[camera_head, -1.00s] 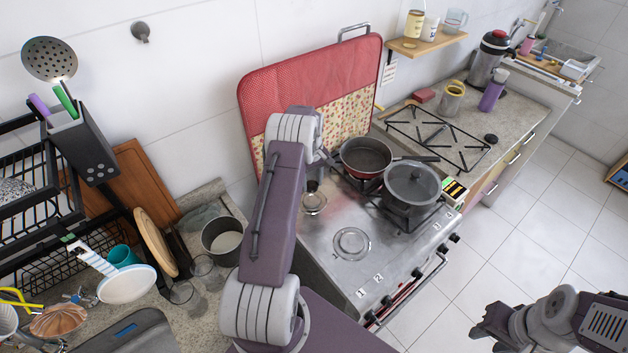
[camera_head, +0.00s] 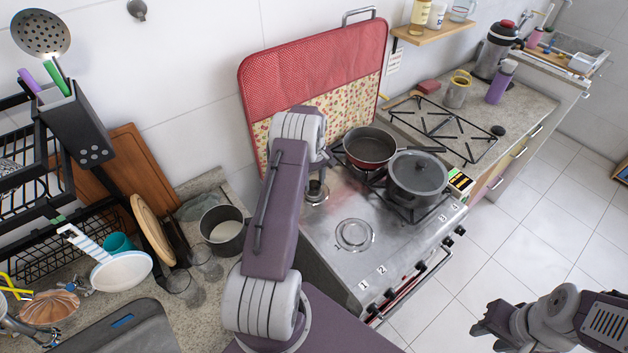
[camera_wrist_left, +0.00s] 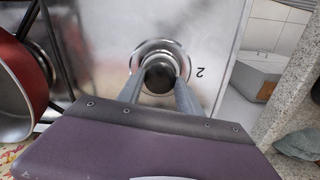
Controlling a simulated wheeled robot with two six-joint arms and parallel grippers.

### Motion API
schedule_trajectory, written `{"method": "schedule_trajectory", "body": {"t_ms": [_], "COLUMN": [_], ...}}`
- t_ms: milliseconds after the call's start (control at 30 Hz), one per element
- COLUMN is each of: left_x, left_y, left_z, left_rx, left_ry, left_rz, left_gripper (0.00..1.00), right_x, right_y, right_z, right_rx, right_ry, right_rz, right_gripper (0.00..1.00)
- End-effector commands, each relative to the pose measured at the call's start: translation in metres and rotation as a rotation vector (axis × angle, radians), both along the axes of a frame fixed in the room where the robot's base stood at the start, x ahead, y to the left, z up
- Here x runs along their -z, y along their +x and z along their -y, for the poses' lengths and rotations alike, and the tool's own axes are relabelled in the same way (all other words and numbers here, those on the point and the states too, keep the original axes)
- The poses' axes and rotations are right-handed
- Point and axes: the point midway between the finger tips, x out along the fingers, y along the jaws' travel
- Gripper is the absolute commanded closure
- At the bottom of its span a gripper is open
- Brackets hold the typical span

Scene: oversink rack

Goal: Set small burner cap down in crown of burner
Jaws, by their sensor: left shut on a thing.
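My left gripper (camera_wrist_left: 159,94) is shut on the small burner cap (camera_wrist_left: 159,78), a dark round disc, in the left wrist view. The cap is over the burner (camera_wrist_left: 158,47), whose bright metal ring shows around and beyond it. In the head view the dark cap (camera_head: 316,186) shows below my left wrist, at the rear left burner (camera_head: 313,198) of the stove. I cannot tell whether the cap touches the crown. My right gripper (camera_head: 484,321) is at the lower right, away from the stove; its jaws are not clear.
The front left burner (camera_head: 355,235) is bare. A small pot (camera_head: 223,231) and glasses stand on the left counter.

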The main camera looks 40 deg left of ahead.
Motion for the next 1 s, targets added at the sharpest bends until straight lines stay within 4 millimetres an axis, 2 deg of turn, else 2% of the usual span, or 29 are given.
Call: {"method": "schedule_trajectory", "body": {"t_ms": [1000], "left_x": [0.0080], "left_y": [0.0002], "left_z": [-0.0002], "left_rx": [0.000], "left_ry": [0.001], "left_rz": [0.000], "left_gripper": [0.98], "right_x": [0.0056], "right_y": [0.0001], "right_z": [0.0000], "right_rx": [0.000], "right_ry": [0.000], "right_rz": [0.000], "right_gripper": [0.64]}}
